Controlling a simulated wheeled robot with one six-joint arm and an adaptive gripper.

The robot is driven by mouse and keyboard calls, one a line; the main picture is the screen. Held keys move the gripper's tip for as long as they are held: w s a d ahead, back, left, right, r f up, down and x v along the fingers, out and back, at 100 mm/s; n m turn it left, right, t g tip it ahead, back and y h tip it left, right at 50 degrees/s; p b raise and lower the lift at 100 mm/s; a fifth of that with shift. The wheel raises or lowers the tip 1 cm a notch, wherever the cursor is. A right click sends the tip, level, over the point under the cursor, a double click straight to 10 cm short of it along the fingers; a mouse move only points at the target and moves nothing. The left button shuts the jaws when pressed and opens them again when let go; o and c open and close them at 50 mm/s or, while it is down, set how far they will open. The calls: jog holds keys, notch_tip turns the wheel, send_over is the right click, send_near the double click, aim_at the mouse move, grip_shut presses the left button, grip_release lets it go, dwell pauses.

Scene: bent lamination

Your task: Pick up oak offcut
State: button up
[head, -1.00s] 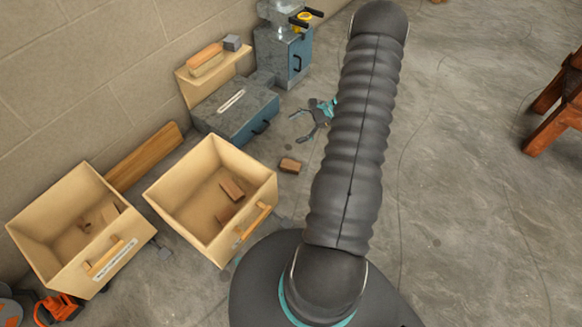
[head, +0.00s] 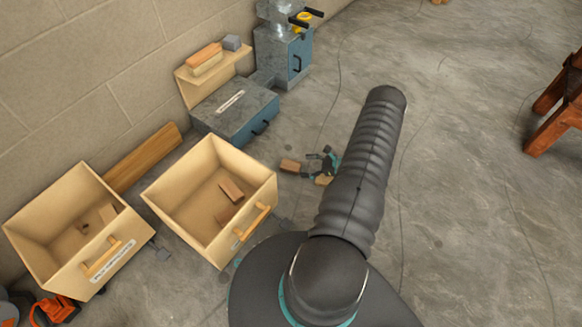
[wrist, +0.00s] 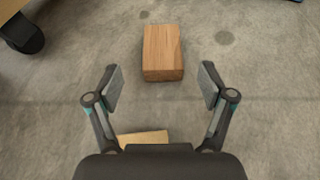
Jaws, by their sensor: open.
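My gripper (head: 311,167) is open and empty, low over the floor to the right of the near drawers. In the wrist view its two fingers (wrist: 160,85) are spread wide. A brown wood offcut (wrist: 163,52) lies flat on the concrete just beyond the fingertips, roughly centred between them; it also shows in the head view (head: 290,166). A paler wood offcut (wrist: 143,137) lies nearer my palm, partly hidden by the gripper body; it shows below the gripper in the head view (head: 323,180). I cannot tell for sure which one is oak.
Two open wooden drawers, one at left (head: 45,238) and one nearer (head: 172,190), hold wood pieces. A long plank (head: 143,158) lies by the wall. A grey-blue cabinet (head: 233,112) stands behind. A red-brown wooden stand (head: 556,118) is far right. Floor between is clear.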

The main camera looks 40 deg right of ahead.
aim_at(289, 165)
jog(key=x, duration=0.3)
jog(key=shift+r+x, duration=0.15)
jog(key=shift+x, duration=1.25)
jog(key=shift+r+x, duration=0.15)
jog(key=shift+x, duration=1.2)
jog(key=shift+w, duration=0.2)
jog(key=c, duration=1.3)
